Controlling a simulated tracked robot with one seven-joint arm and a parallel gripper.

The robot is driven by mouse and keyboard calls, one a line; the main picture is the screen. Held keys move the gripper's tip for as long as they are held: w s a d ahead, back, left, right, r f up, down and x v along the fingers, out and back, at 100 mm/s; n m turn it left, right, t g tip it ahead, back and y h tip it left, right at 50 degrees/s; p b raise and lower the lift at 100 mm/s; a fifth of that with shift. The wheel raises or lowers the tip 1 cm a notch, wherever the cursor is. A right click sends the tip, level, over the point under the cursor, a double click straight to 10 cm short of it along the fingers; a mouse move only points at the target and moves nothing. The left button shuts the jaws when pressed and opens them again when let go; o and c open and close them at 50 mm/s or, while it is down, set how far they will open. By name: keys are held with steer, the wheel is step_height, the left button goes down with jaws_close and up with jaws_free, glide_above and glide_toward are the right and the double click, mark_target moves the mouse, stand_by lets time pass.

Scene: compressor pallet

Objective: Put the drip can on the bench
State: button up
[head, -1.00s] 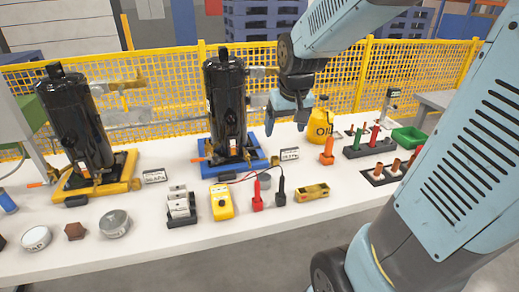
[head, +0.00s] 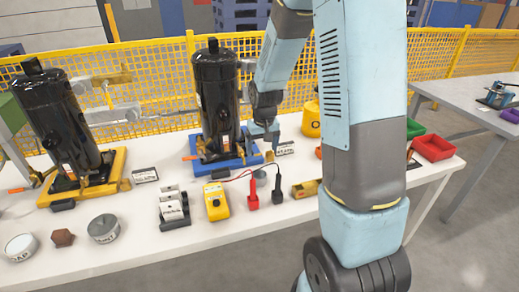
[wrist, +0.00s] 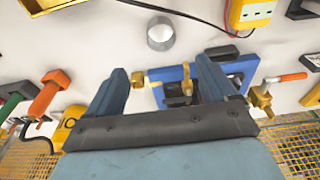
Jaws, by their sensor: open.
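A small grey round can (wrist: 161,33), which looks like the drip can, stands on the white table (head: 150,262) beside the blue pallet, ahead of my fingers in the wrist view. In the head view the can (head: 261,174) is mostly hidden and hard to make out. My gripper (wrist: 160,68) is open and empty, its two blue fingers apart. In the head view my gripper (head: 266,138) hangs just right of the middle black compressor (head: 214,95). A separate grey bench (head: 462,88) stands at the right.
Yellow meter (head: 216,202), red probe (head: 252,194) and black probe (head: 277,190) lie in front of the blue pallet (head: 226,164). A yellow oil jug (head: 310,120) stands behind. A green tray (head: 415,128) and red tray (head: 434,147) sit at the table's right end. Yellow mesh fence (head: 150,95) runs behind.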

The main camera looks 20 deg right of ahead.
mark_target(259, 176)
steer(key=shift+w+f, duration=0.4)
steer(key=shift+f, duration=0.35)
steer(key=shift+w+f, duration=0.35)
steer(key=shift+f, duration=0.4)
steer(key=f, duration=0.4)
steer(key=w+f, duration=0.1)
steer(key=f, duration=0.8)
steer(key=shift+w+f, duration=0.3)
steer(key=shift+w, duration=0.05)
steer(key=c, duration=1)
